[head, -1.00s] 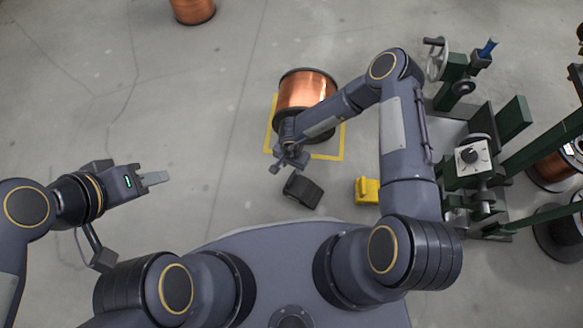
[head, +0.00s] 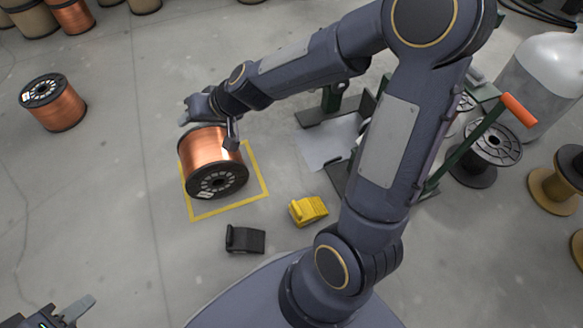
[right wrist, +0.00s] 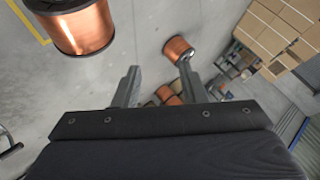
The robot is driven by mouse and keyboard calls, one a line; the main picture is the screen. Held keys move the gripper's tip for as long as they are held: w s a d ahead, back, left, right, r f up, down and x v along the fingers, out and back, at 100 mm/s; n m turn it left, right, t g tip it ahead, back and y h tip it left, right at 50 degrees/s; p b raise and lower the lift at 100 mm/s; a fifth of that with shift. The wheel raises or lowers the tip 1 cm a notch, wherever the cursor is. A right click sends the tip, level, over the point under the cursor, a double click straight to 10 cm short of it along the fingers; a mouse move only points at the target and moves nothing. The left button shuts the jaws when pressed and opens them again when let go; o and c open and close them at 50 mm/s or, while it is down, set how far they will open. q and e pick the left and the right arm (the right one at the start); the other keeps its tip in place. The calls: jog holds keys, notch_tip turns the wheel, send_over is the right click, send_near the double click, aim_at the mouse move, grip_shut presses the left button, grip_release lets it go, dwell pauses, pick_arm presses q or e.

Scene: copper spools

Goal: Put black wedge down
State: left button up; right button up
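The black wedge (head: 245,239) lies on the floor in the head view, just outside the near edge of the yellow square, apart from both grippers. My right gripper (head: 190,111) is beyond it, at the far side of the copper spool (head: 212,150). In the right wrist view, the right gripper's two fingers (right wrist: 157,85) are spread with nothing between them. My left gripper (head: 76,308) shows at the bottom left edge, partly cut off; its finger gap cannot be made out.
A yellow wedge (head: 308,210) lies right of the black one. A green-framed stand (head: 335,100) is partly behind my right arm. Another copper spool (head: 55,105) stands far left. Floor between is clear.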

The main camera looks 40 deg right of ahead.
jog(key=s+d+r+n, duration=0.1)
jog(key=s+d+r, duration=0.1)
jog(key=s+r, duration=0.55)
jog(key=s+d+f+g+h, duration=0.1)
jog(key=s+d, duration=0.1)
jog(key=s, duration=0.7)
jog(key=s+d+f+g, duration=0.1)
jog(key=s+d+f, duration=0.1)
jog(key=s, duration=0.7)
jog(key=shift+s+d+f+h, duration=0.2)
jog(key=shift+d+h, duration=0.2)
jog(key=shift+d, duration=0.1)
notch_tip(320, 180, up, 34)
jog(key=p, duration=3.4)
jog(key=shift+n, duration=0.3)
